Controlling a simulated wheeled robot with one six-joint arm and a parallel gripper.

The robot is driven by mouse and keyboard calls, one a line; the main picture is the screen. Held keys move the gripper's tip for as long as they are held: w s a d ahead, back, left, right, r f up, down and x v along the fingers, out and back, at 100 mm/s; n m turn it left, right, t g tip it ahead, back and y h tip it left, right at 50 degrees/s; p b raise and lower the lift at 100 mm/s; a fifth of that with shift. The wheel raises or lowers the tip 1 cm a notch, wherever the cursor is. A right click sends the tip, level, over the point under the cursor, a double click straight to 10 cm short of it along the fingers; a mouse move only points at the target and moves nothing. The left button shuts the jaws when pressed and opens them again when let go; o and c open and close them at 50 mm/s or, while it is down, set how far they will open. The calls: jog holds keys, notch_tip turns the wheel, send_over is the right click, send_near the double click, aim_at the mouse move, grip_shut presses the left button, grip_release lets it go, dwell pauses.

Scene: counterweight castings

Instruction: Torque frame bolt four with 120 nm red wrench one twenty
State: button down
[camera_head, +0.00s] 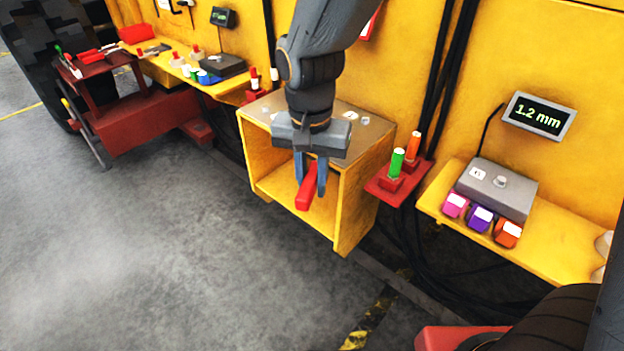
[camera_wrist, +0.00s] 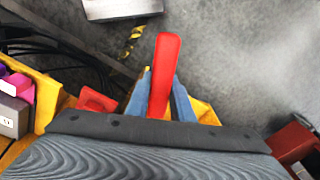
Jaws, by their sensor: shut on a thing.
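My gripper (camera_head: 311,184) points down in front of the yellow open-fronted box frame (camera_head: 349,215). Its blue fingers are shut on a red wrench (camera_head: 306,194). The wrench slants down and toward the camera, and its head is hidden by the fingers. In the wrist view the red handle (camera_wrist: 165,70) sticks out between the fingers (camera_wrist: 161,98). I cannot read any torque marking on it. The frame's grey top plate (camera_head: 345,133) has small bolts (camera_head: 365,121) and a white label; my gripper covers part of it. I cannot tell which bolt is number four.
Right of the frame, a red holder (camera_head: 385,187) carries a green and an orange-topped piece. A red cart (camera_head: 135,125) stands far left. Grey floor in front is clear.

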jog(key=shift+a, duration=0.15)
dwell(0.5)
jog(key=shift+w+a+m+p, duration=0.25)
jog(key=shift+a+m+p, duration=0.1)
jog(key=shift+a+m, duration=0.25)
jog(key=shift+w+a+m, duration=0.25)
jog(key=shift+a+m, duration=0.05)
jog(key=shift+a, duration=0.45)
jog(key=shift+w+a+p, duration=0.15)
jog(key=shift+a+p, duration=0.15)
jog(key=shift+p, duration=0.05)
jog(key=shift+a, duration=0.1)
jog(key=shift+w+a+m, duration=0.15)
jog(key=shift+a+m, duration=0.15)
jog(key=shift+m, duration=0.1)
dwell(0.3)
jog(key=shift+w+a, duration=0.15)
jog(key=shift+a, duration=0.1)
jog(key=shift+w+a+m+p, duration=0.3)
jog(key=shift+a+m+p, duration=0.1)
jog(key=shift+a+m, duration=0.2)
dwell(0.3)
jog(key=shift+w, duration=0.1)
